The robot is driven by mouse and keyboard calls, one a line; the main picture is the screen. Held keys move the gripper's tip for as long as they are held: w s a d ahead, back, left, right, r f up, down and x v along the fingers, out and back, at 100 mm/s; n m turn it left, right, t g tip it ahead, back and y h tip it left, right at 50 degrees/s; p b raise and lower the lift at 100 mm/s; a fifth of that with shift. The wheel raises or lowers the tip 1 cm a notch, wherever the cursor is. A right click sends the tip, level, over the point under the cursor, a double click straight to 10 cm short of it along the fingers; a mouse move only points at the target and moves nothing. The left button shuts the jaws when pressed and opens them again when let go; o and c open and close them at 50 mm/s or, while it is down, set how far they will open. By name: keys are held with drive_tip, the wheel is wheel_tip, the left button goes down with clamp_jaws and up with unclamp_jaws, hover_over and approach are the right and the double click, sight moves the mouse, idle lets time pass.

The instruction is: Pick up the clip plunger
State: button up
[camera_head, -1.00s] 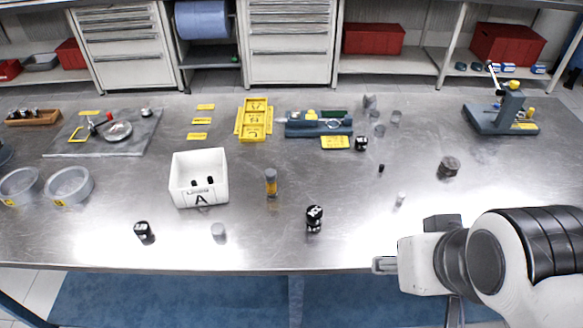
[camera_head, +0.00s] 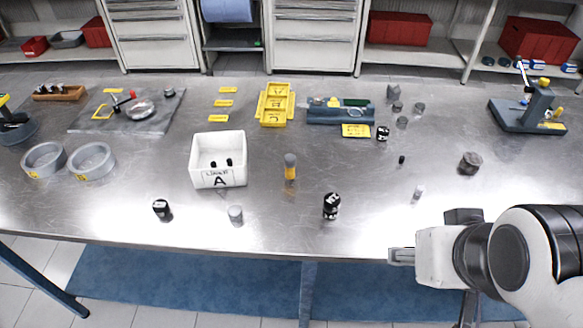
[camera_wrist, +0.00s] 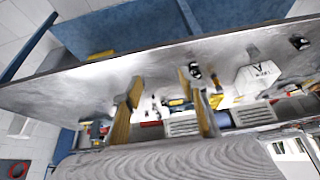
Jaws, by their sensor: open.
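No part is labelled as the clip plunger, so I cannot tell for certain which one it is. An upright cylinder with a grey top and yellow-orange lower part (camera_head: 290,168) stands mid-table, right of the white bin. A small pale upright piece (camera_head: 418,192) stands at the right, beyond my gripper. My gripper (camera_head: 401,257) is at the table's front edge on the right, pointing left, apart from both pieces. In the wrist view its two fingers (camera_wrist: 160,78) are spread with nothing held between them.
The white bin marked A (camera_head: 218,178) holds small black parts. Black-and-white cylinders (camera_head: 331,206) (camera_head: 162,210) and a grey one (camera_head: 236,215) stand near the front. A yellow tray (camera_head: 275,105), a blue fixture (camera_head: 340,112) and a blue press (camera_head: 530,112) stand behind. The right front is fairly clear.

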drive_tip(key=shift+c, duration=0.5)
drive_tip(key=w+f+n+t, duration=0.2)
drive_tip(key=w, duration=0.8)
drive_tip(key=w+f+n+t, duration=0.1)
drive_tip(key=w+f+t, duration=0.15)
drive_tip(key=w, duration=0.75)
drive_tip(key=n+y, duration=0.5)
drive_tip(key=y, duration=0.3)
approach(290, 169)
drive_tip(key=shift+w+a+f, duration=0.15)
drive_tip(key=shift+w+f, duration=0.9)
drive_tip(key=shift+w, duration=0.2)
drive_tip(key=shift+s+a+f+y, duration=0.2)
drive_tip(key=shift+a+y, duration=0.2)
drive_tip(key=shift+a, duration=0.25)
drive_tip(key=shift+w, duration=0.15)
